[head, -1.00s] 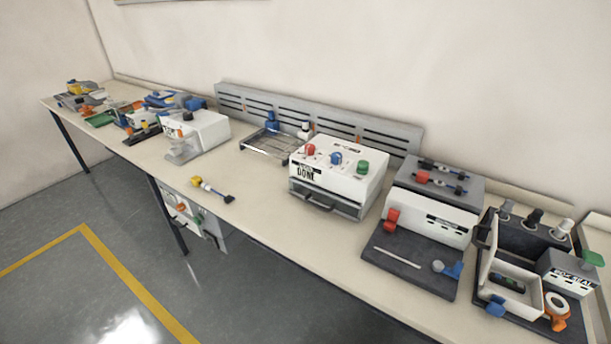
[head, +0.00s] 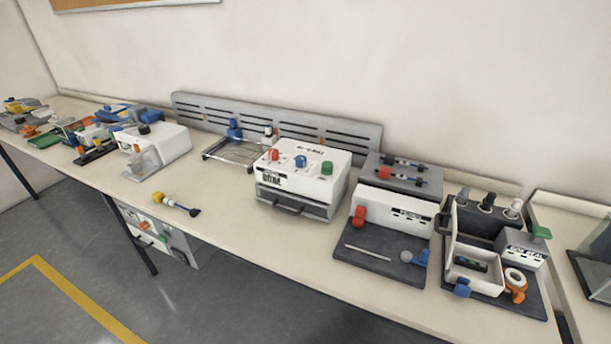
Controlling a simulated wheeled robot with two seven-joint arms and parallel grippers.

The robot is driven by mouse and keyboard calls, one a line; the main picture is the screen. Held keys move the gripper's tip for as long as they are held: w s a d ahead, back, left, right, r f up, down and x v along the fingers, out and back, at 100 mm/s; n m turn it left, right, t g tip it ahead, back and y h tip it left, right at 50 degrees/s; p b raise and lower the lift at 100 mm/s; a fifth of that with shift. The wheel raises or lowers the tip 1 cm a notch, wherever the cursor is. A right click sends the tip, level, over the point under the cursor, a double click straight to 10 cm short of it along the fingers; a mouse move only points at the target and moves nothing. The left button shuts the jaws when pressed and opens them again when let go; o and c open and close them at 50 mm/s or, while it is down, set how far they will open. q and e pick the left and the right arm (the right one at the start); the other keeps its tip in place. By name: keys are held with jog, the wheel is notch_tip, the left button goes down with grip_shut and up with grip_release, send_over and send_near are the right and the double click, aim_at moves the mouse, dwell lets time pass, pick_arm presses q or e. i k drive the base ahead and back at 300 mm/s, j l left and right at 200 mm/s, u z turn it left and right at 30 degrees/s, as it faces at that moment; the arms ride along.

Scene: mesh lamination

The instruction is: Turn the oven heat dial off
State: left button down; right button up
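The white box-shaped oven (head: 310,183) stands in the middle of the long bench in the head view. It has a grey drawer front with a dark handle (head: 287,208) low on its near side. On its top are a red dial (head: 273,154), a blue dial (head: 301,161) and a green dial (head: 327,168). The lettering beside them is too small to read, so I cannot tell which one is the heat dial or how it is set. Neither of my grippers shows in the view.
A white press station (head: 390,215) stands close on the right, then a dark box-seal station (head: 492,250). A slotted grey rail (head: 280,125) runs behind. Grey floor lies in front.

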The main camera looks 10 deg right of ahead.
aim_at(274, 154)
jog(key=i+j+z, duration=0.15)
jog(key=i+z, duration=0.25)
jog(key=i+j+z, duration=0.2)
jog(key=z, duration=0.2)
